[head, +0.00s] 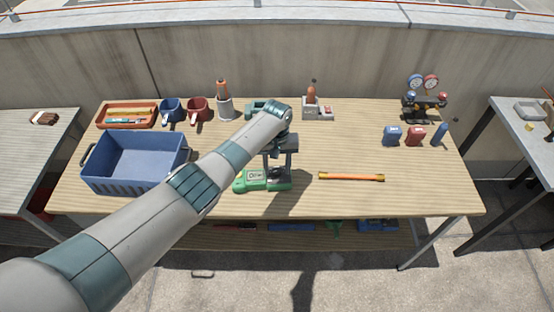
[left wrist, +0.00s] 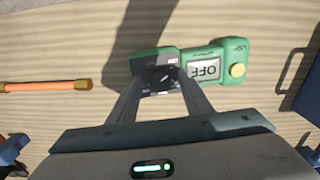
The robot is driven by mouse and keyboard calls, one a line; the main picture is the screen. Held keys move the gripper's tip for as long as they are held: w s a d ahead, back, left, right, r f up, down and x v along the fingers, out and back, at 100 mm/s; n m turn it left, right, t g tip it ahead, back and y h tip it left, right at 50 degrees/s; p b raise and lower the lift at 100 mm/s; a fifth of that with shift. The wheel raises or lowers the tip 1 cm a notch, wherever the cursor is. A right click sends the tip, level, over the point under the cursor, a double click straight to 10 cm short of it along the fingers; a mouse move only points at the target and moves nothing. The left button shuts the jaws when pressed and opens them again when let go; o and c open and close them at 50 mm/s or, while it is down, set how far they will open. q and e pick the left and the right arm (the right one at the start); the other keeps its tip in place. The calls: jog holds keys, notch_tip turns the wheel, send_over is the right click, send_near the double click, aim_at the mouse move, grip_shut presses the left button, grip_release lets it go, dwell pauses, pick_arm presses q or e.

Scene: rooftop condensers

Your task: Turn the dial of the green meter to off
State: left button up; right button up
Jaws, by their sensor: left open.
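The green meter (head: 243,184) lies on the wooden table in front of the blue crate's right side. My left gripper (head: 279,178) is over the dial end, pointing down. In the left wrist view the open fingers (left wrist: 160,92) are on either side of the dial; whether they touch it I cannot tell. My right gripper is not in view.
A blue crate (head: 134,181) stands left of the meter. An orange rod (head: 351,177) lies to the right. Mugs (head: 198,110), an orange tray (head: 109,118) and a gauge set (head: 424,98) are at the back. The table's front right is clear.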

aim_at(277, 171)
pick_arm(q)
jog(key=shift+r, duration=0.1)
notch_tip(277, 171, up, 17)
jog(key=b, duration=0.3)
jog(key=shift+b, duration=0.3)
dwell(0.5)
